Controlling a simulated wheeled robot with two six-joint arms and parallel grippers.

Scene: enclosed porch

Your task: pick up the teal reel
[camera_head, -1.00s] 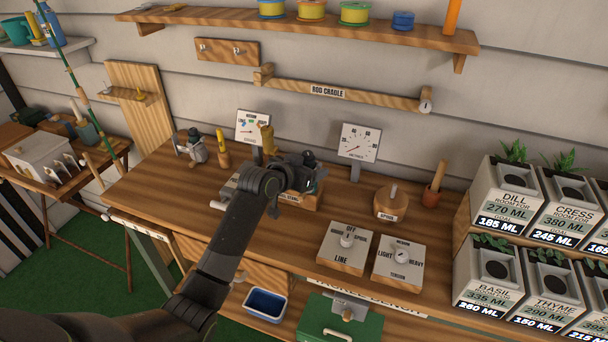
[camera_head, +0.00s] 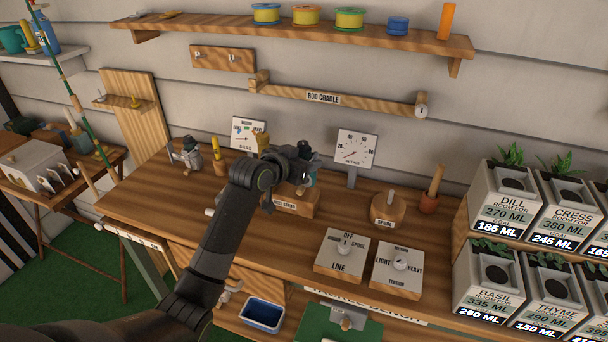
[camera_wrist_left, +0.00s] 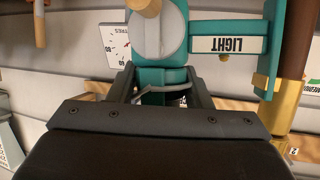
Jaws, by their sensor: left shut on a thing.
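The teal reel (camera_wrist_left: 160,78) fills the upper part of the left wrist view, with a teal arm labelled LIGHT and a brown and gold part at the right. My left gripper (camera_wrist_left: 158,97) is shut on it, one dark finger on each side. In the head view the left gripper (camera_head: 302,167) is above the wooden reel stand (camera_head: 292,204) on the bench. Only a small teal piece of the reel (camera_head: 311,180) shows there; the wrist hides the rest. My right gripper is not in view.
A grey reel (camera_head: 187,154) stands at the bench's left. Dial panels (camera_head: 355,150), a wooden spool block (camera_head: 388,209) and two switch boxes (camera_head: 342,256) stand around the gripper. Planters (camera_head: 503,205) are at the right. The wooden rod cradle (camera_head: 370,101) hangs behind.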

